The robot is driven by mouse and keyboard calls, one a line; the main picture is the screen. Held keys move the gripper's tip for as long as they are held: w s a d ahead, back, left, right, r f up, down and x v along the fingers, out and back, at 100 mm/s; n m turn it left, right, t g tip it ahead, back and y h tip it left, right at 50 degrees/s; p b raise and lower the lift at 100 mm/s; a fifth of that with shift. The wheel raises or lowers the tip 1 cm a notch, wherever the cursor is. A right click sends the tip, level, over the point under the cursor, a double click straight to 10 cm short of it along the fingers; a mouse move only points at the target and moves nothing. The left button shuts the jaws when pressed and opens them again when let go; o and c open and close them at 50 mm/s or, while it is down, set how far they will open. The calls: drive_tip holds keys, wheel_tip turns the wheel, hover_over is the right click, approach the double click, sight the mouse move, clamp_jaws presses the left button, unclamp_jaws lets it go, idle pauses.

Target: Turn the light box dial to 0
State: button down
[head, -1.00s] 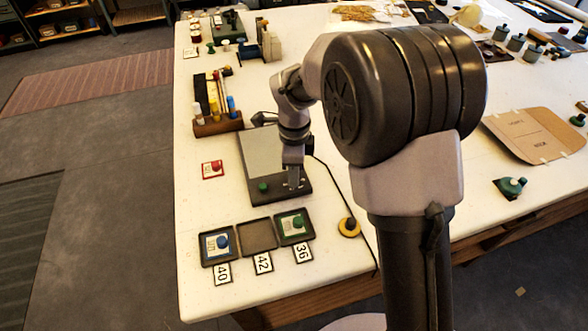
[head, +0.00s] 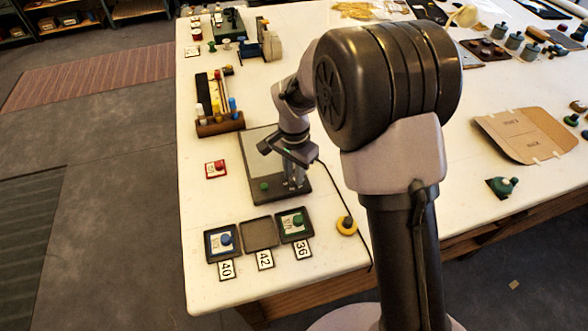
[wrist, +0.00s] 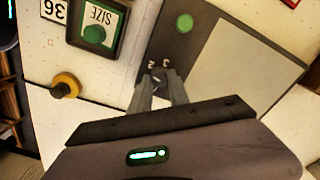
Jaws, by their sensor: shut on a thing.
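The light box (head: 270,197) is a dark flat box with a pale panel and a green round button (head: 264,187), lying near the table's left side. In the wrist view its pale panel (wrist: 245,70) and the button (wrist: 185,22) show. My gripper (head: 294,184) points down at the box's near right corner. In the wrist view my gripper (wrist: 160,78) is shut on the small dark dial (wrist: 158,72), which the fingers mostly hide. The marks 3 and 2 show beside it; the mark 0 and the dial's pointer cannot be made out.
Trays with number cards 40, 42 and 36 stand in front; the middle tray (head: 260,234) is empty. A yellow ring with a dark knob (head: 347,226) and a cable lie to the right. A red-framed card (head: 215,169) lies left. A wooden rack (head: 219,125) stands behind.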

drive_tip(key=n+p, duration=0.1)
drive_tip(key=n, duration=0.3)
drive_tip(key=shift+r+n+p, duration=0.1)
drive_tip(key=shift+n+p, duration=0.2)
drive_tip(key=shift+p, duration=0.05)
drive_tip(key=n+p, duration=0.2)
drive_tip(key=n, duration=0.3)
drive_tip(key=n+p, duration=0.2)
drive_tip(key=n, duration=0.3)
drive_tip(key=shift+n, duration=0.4)
drive_tip(key=n+p, duration=0.1)
drive_tip(key=n, duration=0.3)
drive_tip(key=shift+n, duration=0.3)
drive_tip(key=c, duration=1.2)
unclamp_jaws()
drive_tip(key=shift+c, duration=0.2)
